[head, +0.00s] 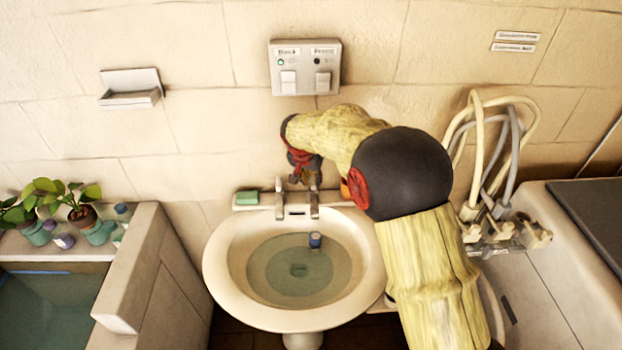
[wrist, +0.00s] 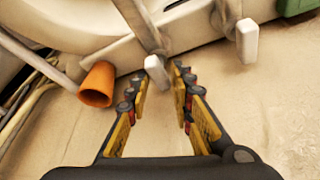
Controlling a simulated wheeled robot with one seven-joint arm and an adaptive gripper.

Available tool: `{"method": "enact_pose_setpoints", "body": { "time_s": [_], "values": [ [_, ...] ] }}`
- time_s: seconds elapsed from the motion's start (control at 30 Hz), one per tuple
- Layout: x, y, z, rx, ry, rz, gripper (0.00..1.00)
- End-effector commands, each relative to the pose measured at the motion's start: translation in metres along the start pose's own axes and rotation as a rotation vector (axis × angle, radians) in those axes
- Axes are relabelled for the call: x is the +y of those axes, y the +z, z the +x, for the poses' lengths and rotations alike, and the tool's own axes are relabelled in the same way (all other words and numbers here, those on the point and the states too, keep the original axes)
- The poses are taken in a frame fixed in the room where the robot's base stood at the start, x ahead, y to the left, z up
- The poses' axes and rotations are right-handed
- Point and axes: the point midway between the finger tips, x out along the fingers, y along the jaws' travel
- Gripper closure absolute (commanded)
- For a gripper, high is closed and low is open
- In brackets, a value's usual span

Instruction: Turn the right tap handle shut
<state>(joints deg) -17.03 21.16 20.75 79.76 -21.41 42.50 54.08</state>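The right tap handle (wrist: 157,72) is a pale lever. In the wrist view its end lies between the fingertips of my gripper (wrist: 160,80). The fingers are spread, with a visible gap on each side of the lever; I cannot tell whether either pad touches it. The left tap handle (wrist: 247,42) stands apart to the right in the wrist view. In the head view my gripper (head: 304,177) is just above the right tap (head: 314,200) and partly hides its handle. The left tap (head: 279,195) is beside it.
The white basin (head: 215,265) holds water and a small blue-topped item (head: 315,240). Green soap (head: 247,197) lies left of the taps. An orange cup (wrist: 97,85) is close to my fingers. Hoses (head: 477,140) hang at right; a switch box (head: 305,67) is above.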

Motion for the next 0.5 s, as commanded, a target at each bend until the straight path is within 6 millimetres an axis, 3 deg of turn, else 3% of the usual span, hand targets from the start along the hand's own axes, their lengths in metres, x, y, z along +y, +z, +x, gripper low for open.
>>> {"method": "enact_pose_setpoints", "body": {
  "time_s": [0.03,0.3,0.5],
  "values": [
    [0.0072,0.0029,0.0051,-0.010,0.015,0.002,0.75],
    [0.0050,0.0032,0.0045,-0.009,0.011,0.000,0.60],
    [0.0031,0.0023,0.0030,-0.006,0.007,-0.001,0.60]
  ]
}}
